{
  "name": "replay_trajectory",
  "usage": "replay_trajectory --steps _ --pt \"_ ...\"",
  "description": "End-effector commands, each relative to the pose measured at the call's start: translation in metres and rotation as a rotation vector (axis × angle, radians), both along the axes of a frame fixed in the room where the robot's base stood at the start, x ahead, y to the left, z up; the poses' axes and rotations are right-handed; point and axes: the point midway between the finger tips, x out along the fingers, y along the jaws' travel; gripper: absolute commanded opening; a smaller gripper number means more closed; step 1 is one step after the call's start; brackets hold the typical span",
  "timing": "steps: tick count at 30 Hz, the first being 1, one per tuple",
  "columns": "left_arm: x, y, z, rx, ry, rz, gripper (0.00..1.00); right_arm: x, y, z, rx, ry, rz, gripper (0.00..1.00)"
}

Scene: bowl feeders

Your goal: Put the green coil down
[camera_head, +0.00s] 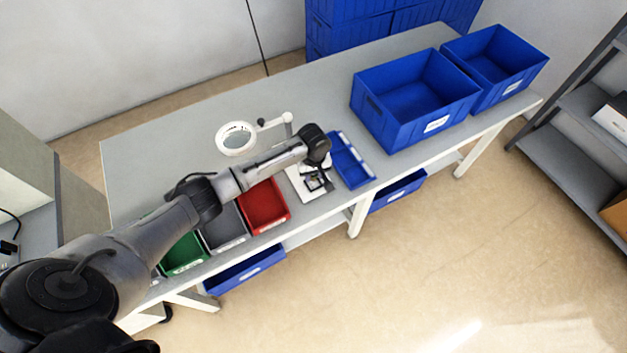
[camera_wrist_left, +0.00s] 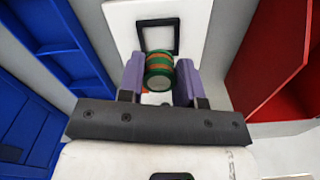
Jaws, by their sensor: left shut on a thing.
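The green coil (camera_wrist_left: 159,68), banded green and orange with a pale end face, is between the two purple fingers of my left gripper (camera_wrist_left: 160,76) in the left wrist view. The gripper is shut on it. Beyond the coil is a white plate (camera_wrist_left: 198,22) with a black square outline (camera_wrist_left: 158,24). The coil overlaps the near part of that square in the picture; I cannot tell whether it touches the plate. In the head view my left gripper (camera_head: 317,181) is over the white plate (camera_head: 300,186), and the coil is too small to make out. My right gripper is not in view.
A red bin (camera_head: 265,204), a grey bin (camera_head: 226,229) and a green bin (camera_head: 186,256) stand left of the plate. A divided blue tray (camera_head: 352,164) is close on its right. Large blue crates (camera_head: 414,98) stand farther right. A ring lamp (camera_head: 236,138) is behind.

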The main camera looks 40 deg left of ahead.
Motion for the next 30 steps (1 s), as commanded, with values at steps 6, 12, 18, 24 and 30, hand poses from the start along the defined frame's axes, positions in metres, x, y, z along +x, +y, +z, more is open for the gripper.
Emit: replay_trajectory --steps 6,12,18,24,30 --pt "0.0 0.0 -0.019 0.0 0.002 0.0 0.09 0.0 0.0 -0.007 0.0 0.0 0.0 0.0" --pt "0.0 0.0 -0.04 0.001 0.001 -0.001 0.09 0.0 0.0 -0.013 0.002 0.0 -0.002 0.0" --pt "0.0 0.0 -0.039 0.0 0.0 -0.001 0.09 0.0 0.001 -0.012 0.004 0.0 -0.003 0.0" --pt "-0.001 0.0 -0.043 0.0 0.001 0.0 0.09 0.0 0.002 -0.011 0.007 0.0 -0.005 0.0" --pt "-0.001 0.0 -0.043 0.001 0.001 -0.001 0.49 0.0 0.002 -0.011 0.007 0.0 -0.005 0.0"
